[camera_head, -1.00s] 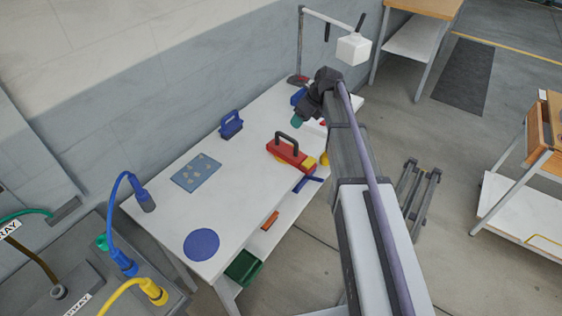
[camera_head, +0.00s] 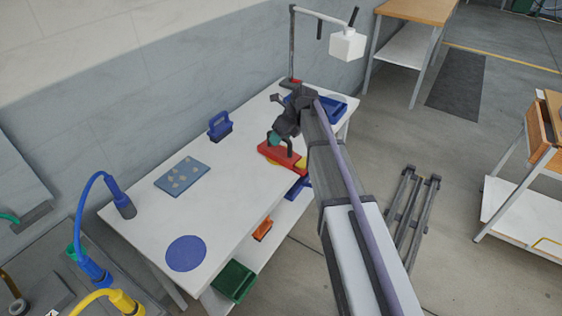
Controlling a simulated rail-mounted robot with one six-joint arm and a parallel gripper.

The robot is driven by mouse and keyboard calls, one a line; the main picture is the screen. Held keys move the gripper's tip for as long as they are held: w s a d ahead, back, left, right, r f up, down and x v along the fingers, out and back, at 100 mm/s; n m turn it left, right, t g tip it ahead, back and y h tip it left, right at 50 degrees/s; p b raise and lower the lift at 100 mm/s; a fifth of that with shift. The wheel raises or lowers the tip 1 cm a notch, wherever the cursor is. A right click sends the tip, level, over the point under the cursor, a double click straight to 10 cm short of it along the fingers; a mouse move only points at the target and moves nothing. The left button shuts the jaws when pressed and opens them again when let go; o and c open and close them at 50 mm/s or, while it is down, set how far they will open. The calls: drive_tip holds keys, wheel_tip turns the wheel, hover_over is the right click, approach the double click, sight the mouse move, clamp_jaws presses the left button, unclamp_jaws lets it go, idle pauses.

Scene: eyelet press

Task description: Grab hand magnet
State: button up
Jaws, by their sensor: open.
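A red block with a dark arched handle and yellow parts (camera_head: 270,150) lies at the front edge of the white table. A blue tool with a looped handle and dark base (camera_head: 220,127) stands toward the wall. The frames do not settle which of them is the hand magnet. My gripper (camera_head: 283,138) is open, just above or beside the red block's handle, and partly hides it. I cannot tell whether they touch.
On the white table (camera_head: 222,207) are a blue-grey plate with small pale pieces (camera_head: 182,176), a blue disc (camera_head: 186,253) and a blue tray (camera_head: 332,110). A lamp (camera_head: 347,43) stands at the far end. A green bin (camera_head: 233,281) and an orange piece (camera_head: 262,229) sit below.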

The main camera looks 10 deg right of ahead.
drive_tip(key=shift+f, duration=0.15)
clamp_jaws()
idle(1.3)
